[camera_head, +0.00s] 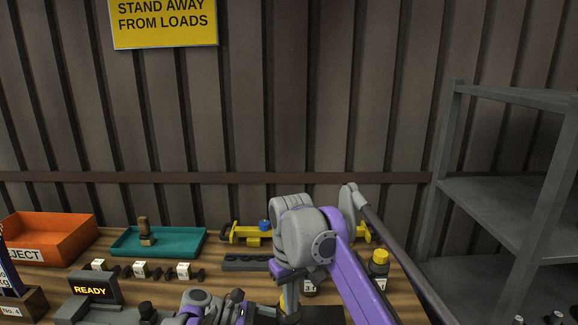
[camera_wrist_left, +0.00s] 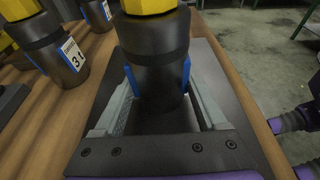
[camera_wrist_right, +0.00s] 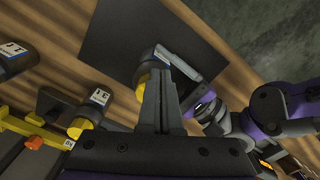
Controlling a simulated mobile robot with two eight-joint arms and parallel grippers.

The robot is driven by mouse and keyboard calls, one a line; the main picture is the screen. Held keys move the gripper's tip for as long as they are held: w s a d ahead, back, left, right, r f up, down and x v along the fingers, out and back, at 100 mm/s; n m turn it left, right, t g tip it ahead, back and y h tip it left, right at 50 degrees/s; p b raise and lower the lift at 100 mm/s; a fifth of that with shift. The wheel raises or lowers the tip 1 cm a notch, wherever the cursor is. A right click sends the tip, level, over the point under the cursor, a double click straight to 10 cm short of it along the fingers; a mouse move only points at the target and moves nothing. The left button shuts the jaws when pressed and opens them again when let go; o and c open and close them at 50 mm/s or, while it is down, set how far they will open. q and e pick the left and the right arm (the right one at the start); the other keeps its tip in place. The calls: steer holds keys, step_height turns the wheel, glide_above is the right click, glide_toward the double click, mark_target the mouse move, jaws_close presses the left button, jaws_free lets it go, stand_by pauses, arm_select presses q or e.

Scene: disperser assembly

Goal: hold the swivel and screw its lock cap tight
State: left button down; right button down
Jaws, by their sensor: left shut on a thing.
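The swivel is a dark cylinder (camera_wrist_left: 155,60) with a yellow cap (camera_wrist_left: 150,6) on top, upright in the left wrist view. In the right wrist view the yellow cap (camera_wrist_right: 142,92) shows just left of my right gripper's fingers (camera_wrist_right: 161,60). Those fingers look closed together, right over or beside the cap; whether they touch it is unclear. In the head view my right arm covers most of the swivel, and my right gripper (camera_head: 288,292) points down.
Other dark yellow-capped swivels stand nearby, one with a number tag (camera_wrist_left: 70,62) and one at the right (camera_head: 378,264). A teal tray (camera_head: 185,243), orange reject bin (camera_head: 60,228) and READY display (camera_head: 92,289) stand left. A yellow fixture (camera_head: 243,233) is behind. Grey shelving (camera_head: 500,185) rises right.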

step_height(320, 180, up, 6)
steer(key=shift+s, duration=0.35)
steer(key=shift+d, duration=0.15)
step_height(320, 180, down, 6)
steer(key=w+d, duration=0.1)
steer(key=shift+d, duration=0.3)
stand_by(0.8)
steer(key=shift+w+a, duration=0.25)
steer(key=shift+w, duration=0.05)
stand_by(0.7)
steer(key=shift+s+a, duration=0.25)
steer(key=shift+a, duration=0.25)
stand_by(0.5)
